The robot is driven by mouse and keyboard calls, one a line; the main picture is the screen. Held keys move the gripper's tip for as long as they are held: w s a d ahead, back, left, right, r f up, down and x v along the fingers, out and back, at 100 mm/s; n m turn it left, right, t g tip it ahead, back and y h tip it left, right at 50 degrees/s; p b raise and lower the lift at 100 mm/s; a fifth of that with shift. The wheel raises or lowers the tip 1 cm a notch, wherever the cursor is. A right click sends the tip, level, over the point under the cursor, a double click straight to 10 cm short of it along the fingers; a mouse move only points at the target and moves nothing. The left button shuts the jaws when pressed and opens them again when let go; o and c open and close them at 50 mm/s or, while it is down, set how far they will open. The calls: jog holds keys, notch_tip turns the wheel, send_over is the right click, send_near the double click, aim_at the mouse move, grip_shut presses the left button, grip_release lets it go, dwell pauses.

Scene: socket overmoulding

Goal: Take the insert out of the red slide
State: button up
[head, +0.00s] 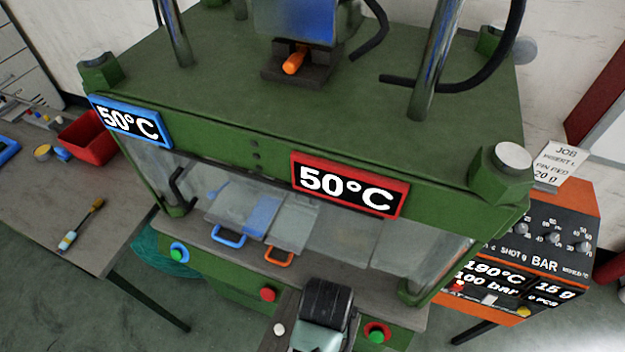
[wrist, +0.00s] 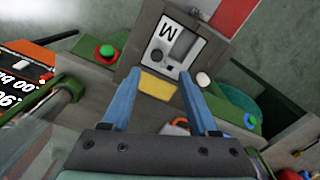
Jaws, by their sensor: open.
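The slide with the orange-red handle (head: 278,257) shows in the head view as a grey plate (head: 293,222) under the red-framed display. In the head view only my dark wrist shows in front of the press; the fingertips are hidden. A yellow patch (wrist: 158,84) appears between the fingertips; I cannot tell what it is.
The slide with the blue handle (head: 228,238) lies left of the orange-red one. A light plate marked with a letter (wrist: 175,47) sits on a grey block beyond my fingertips. Green buttons (head: 179,254) (head: 376,336) flank the press front. The green press top (head: 230,60) overhangs the slides.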

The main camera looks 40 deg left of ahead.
jog(key=shift+d+f+p, duration=0.2)
jog(key=shift+f+p, duration=0.1)
jog(key=shift+f, duration=1.55)
jog(key=shift+d+f+p, duration=0.15)
jog(key=shift+f+p, duration=0.15)
jog(key=shift+f, duration=1.5)
grip_shut()
jog(key=shift+r, duration=0.1)
